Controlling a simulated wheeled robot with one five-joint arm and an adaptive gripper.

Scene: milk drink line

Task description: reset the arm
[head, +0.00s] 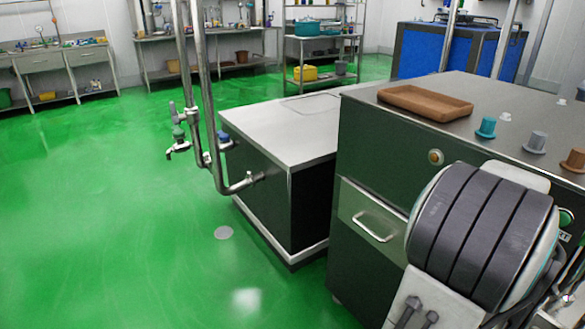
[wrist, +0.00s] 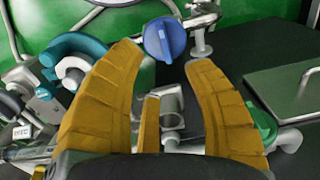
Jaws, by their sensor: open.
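My gripper (wrist: 163,58) shows in the wrist view as ribbed yellow-orange fingers spread wide apart. Nothing is held between them. A round blue knob (wrist: 165,40) on metal pipework shows beyond the gap between the fingertips; whether a finger touches it I cannot tell. A metal pipe fitting (wrist: 172,108) shows between the fingers. The fingers do not show in the head view, where a dark ribbed rounded part at the lower right looks like part of my arm and hides some of the cabinet front.
A dark cabinet (head: 375,160) carries a brown tray (head: 425,104), a teal cup-like piece (head: 487,128) and a grey one (head: 536,142). A lower steel-topped unit (head: 290,128) stands beside it. Upright pipes (head: 198,80) have valves. Green floor (head: 90,220) at left is clear.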

